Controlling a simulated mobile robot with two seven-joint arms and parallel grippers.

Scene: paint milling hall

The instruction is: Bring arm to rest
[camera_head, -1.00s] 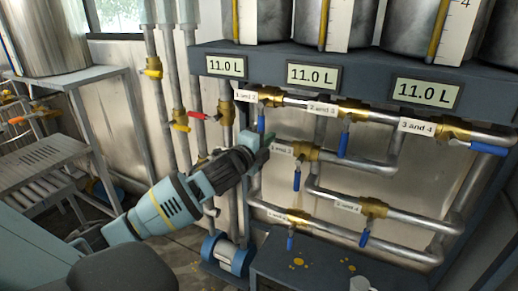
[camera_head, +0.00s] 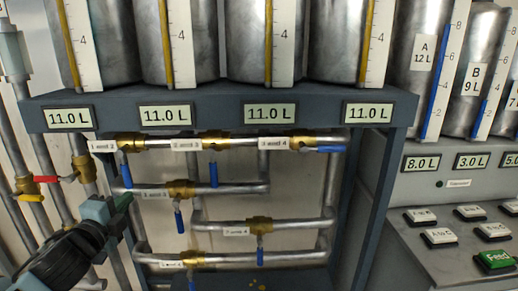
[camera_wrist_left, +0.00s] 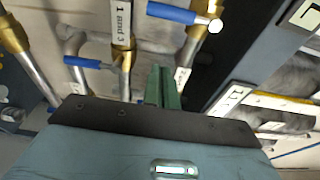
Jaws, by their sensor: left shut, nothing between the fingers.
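My left arm comes in at the lower left of the head view. Its gripper (camera_head: 123,201) is at the left end of the second pipe row, left of a brass valve (camera_head: 181,189) with a hanging blue handle. Whether it touches the pipe I cannot tell. In the left wrist view the green fingers (camera_wrist_left: 163,86) are together with nothing between them. Beyond them are a valve labelled "1 and 3" (camera_wrist_left: 121,55) and blue handles, one at the upper middle (camera_wrist_left: 171,13). My right gripper is not in view.
A dark frame (camera_head: 222,97) carries several metal tanks above displays reading 11.0 L. Under it run pipes with brass valves; the "3 and 4" valve's blue handle (camera_head: 330,149) lies level, others hang down. A grey console (camera_head: 445,245) with buttons stands at right.

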